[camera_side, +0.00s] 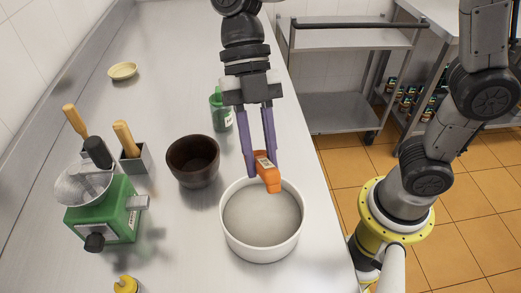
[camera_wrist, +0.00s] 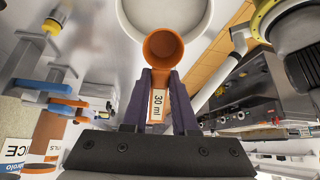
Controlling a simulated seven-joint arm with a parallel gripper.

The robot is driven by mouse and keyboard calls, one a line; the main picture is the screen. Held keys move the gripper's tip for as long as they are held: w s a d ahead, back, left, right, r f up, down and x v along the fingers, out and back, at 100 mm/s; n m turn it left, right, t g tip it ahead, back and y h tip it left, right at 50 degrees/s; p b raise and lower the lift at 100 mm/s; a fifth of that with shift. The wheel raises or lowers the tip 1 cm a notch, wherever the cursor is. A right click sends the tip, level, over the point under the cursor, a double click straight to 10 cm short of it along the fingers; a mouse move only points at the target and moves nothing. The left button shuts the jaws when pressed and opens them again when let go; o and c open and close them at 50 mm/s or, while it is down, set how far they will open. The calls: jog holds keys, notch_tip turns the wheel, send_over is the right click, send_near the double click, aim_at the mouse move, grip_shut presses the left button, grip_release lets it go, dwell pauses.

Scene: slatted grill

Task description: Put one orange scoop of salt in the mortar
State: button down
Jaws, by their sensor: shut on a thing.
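My gripper (camera_side: 261,163) has purple fingers and is shut on the handle of the orange scoop (camera_side: 269,178). The scoop hangs above the white round container (camera_side: 262,252), over its far part. The container holds a pale grey, level filling (camera_side: 262,218), which looks like the salt. In the wrist view, the scoop (camera_wrist: 162,46) shows its round cup and a "30 ml" label between the fingers (camera_wrist: 160,78). I cannot tell whether the cup holds anything. A dark brown bowl (camera_side: 193,161), which looks like the mortar, stands left of the container, apart from it.
A green scale-like device (camera_side: 106,215) with a metal pan stands at the left. Behind it are wooden-handled tools (camera_side: 124,138) in a metal holder. A green bottle (camera_side: 220,112) stands behind the bowl. A small yellow dish (camera_side: 122,71) lies farther back. A yellow-capped item (camera_side: 126,284) is at the front.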

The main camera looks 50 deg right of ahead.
jog(key=shift+f, duration=6.1)
jog(key=shift+r, duration=4.1)
